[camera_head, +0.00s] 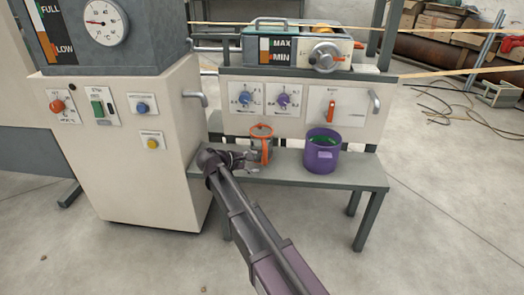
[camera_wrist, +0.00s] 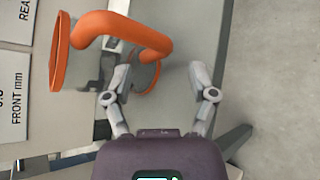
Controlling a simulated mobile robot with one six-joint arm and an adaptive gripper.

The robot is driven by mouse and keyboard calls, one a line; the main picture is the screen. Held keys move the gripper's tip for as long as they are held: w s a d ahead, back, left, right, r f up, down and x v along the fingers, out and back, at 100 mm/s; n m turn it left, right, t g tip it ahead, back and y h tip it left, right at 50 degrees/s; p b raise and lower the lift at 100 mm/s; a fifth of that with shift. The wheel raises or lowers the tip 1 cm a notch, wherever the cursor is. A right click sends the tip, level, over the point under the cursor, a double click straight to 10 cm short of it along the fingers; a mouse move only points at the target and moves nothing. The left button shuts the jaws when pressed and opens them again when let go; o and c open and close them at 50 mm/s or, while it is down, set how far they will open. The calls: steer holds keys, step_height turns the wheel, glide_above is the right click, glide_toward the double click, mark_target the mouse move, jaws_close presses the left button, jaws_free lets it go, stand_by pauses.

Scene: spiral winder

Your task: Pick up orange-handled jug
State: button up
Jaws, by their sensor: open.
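The orange-handled jug (camera_head: 262,131) stands on the grey bench in front of the panel, with an orange rim and a grey or clear body. In the wrist view its orange handle (camera_wrist: 130,32) curves across the upper middle, with its rim at the left. The handle's lower bend and the orange base ring show between or just beyond the fingertips. I cannot tell whether they touch.
A purple pot (camera_head: 322,155) with green contents stands to the jug's right on the bench (camera_head: 362,174). The control panel (camera_head: 300,107) with knobs is close behind. A cream cabinet (camera_head: 160,175) stands close on the left. The floor at the right is mostly clear.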

mark_target(263, 162)
steer(key=shift+b+x, duration=1)
steer(key=shift+x, duration=1.45)
steer(key=shift+s+d, duration=0.1)
steer(key=shift+s, duration=0.05)
jaws_close()
